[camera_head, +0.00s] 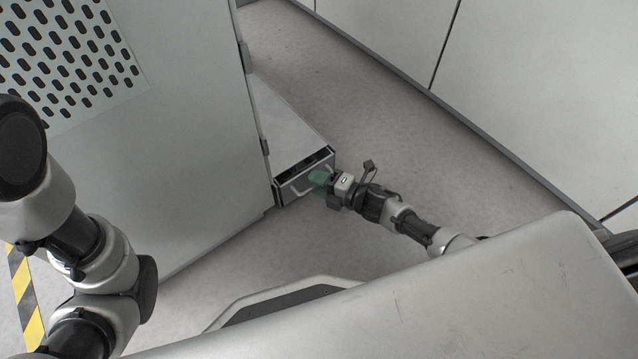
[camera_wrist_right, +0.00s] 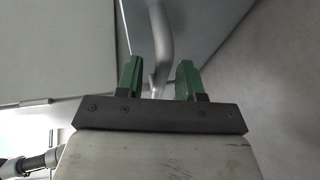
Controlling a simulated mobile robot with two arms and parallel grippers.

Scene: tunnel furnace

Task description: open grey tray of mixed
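The grey tray (camera_head: 283,118) juts out from the side of the grey cabinet, its front face turned toward the lower right in the head view. A pale bar handle (camera_head: 297,189) sits on that front; it also shows as a curved bar in the right wrist view (camera_wrist_right: 161,40). My right gripper (camera_head: 317,182) is at the handle. In the right wrist view its two green fingers (camera_wrist_right: 159,75) stand apart with the bar between them and room beside it, so it is open. Whether a finger touches the bar is unclear. My left arm is at the left; its gripper is outside the view.
The tall grey cabinet (camera_head: 190,120) with a slotted panel (camera_head: 65,60) fills the left. A pale panelled wall (camera_head: 530,80) runs along the right. Bare grey floor (camera_head: 400,150) lies between them. Yellow and black floor tape (camera_head: 25,310) is at the lower left.

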